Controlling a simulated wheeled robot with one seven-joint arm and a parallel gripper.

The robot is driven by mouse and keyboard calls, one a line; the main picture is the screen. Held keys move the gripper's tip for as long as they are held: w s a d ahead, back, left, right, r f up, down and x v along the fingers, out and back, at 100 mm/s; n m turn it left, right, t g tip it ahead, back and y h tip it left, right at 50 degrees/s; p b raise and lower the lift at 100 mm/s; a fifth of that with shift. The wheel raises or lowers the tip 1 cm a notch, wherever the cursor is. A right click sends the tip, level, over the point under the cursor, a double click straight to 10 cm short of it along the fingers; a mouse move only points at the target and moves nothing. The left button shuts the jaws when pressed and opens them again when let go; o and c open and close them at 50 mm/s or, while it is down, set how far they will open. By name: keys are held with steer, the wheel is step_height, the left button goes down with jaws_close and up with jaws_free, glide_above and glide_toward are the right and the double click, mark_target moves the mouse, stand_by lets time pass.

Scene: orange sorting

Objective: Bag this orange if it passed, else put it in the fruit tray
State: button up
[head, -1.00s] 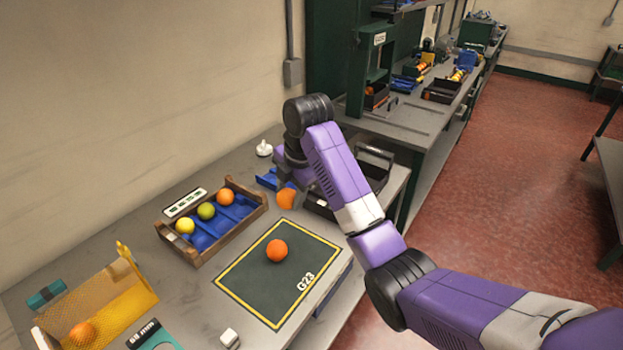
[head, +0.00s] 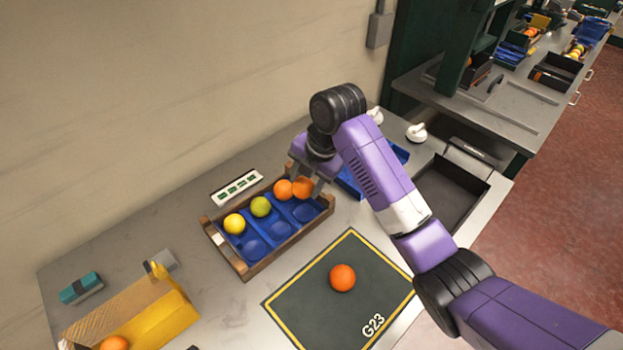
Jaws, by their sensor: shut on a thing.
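My gripper (head: 306,178) is shut on an orange (head: 302,187) at the back right end of a wooden tray with a blue cupped insert (head: 253,268). I cannot tell whether the held orange touches the tray. In the tray's back row sit a yellow fruit (head: 234,223), a green fruit (head: 261,206) and another orange (head: 284,190); several front cups are empty. A yellow mesh bag (head: 165,311) at the lower left has an orange (head: 114,343) in it. Another orange (head: 342,278) lies on the dark G23 mat (head: 305,311).
A black open bin (head: 447,197) stands right of my arm, with a blue tray (head: 352,183) partly hidden behind the arm. A white knob-like object (head: 416,132) stands at the back. A teal block (head: 81,288) lies at the left.

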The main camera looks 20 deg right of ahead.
steer(key=shift+f+b, duration=2.3)
steer(key=shift+f, duration=1.5)
steer(key=shift+f+b, duration=0.3)
steer(key=shift+f, duration=0.3)
steer(key=o, duration=1.8)
steer(key=shift+r+p, duration=2.35)
steer(key=shift+r, duration=0.55)
steer(key=shift+r+p, duration=0.4)
steer(key=shift+r, duration=0.75)
